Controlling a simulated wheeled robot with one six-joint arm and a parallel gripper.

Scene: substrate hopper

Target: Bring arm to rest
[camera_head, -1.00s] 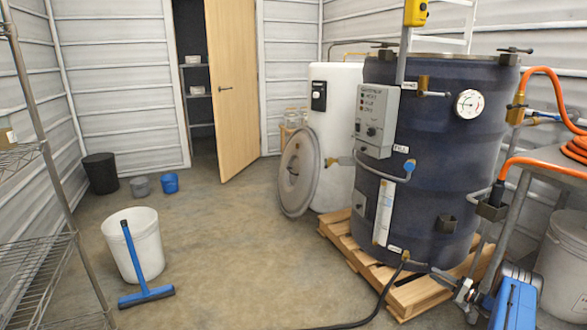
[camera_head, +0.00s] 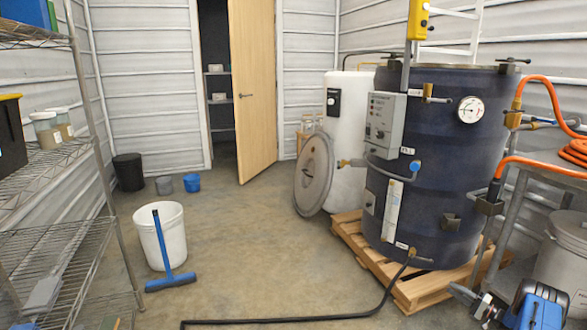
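A blue, black and grey assembly shows at the lower right edge, below the work table. It looks like part of my arm, with its grey end, likely my gripper (camera_head: 468,295), pointing left toward the pallet. The fingers are too small to make out, and I cannot tell whether they are open or shut. The end appears apart from the dark blue drum (camera_head: 440,160) and its brass bottom valve (camera_head: 411,253). No held object can be made out.
The drum stands on a wooden pallet (camera_head: 420,290). A black hose (camera_head: 290,320) runs across the floor from its valve. A table (camera_head: 550,170) with orange hose stands at the right, wire shelving (camera_head: 60,250) at the left. A white bucket (camera_head: 162,240) and blue squeegee (camera_head: 172,283) flank open floor.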

